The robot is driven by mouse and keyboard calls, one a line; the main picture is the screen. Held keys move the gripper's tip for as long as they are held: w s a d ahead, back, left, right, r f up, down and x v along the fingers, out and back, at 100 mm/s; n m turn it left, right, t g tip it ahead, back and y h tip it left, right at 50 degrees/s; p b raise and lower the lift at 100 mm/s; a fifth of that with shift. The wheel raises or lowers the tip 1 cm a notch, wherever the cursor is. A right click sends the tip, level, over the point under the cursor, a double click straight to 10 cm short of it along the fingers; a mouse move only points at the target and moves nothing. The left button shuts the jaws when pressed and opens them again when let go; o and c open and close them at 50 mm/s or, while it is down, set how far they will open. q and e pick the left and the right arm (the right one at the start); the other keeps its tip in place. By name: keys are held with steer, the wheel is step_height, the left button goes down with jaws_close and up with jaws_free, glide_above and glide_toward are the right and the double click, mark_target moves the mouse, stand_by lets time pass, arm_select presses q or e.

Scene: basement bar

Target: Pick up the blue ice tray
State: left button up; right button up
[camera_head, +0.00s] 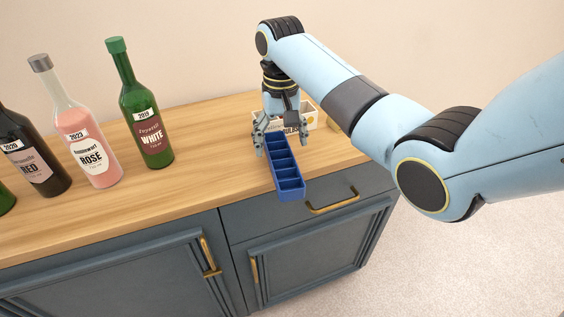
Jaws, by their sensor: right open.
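The blue ice tray (287,184) is a long, narrow tray with several compartments in a row. It lies on the wooden counter top, its near end at or slightly over the front edge. My right gripper (281,142) points down over the tray's far end, its fingers spread open on either side of it. I cannot tell whether the fingers touch the tray. My left gripper is not in view.
Bottles stand at the left: a green white-wine bottle (146,115), a rosé bottle (88,140) and a dark red-wine bottle (32,160). A small light-coloured box (308,117) sits behind my right gripper. The counter (215,166) between bottles and tray is clear.

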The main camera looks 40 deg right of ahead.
mark_target(282, 158)
steer(key=f, duration=0.4)
steer(key=shift+s+f+p, duration=0.25)
steer(key=shift+p, duration=0.05)
steer(key=shift+f, duration=0.5)
steer(key=c, duration=1.4)
steer(key=shift+r, duration=0.1)
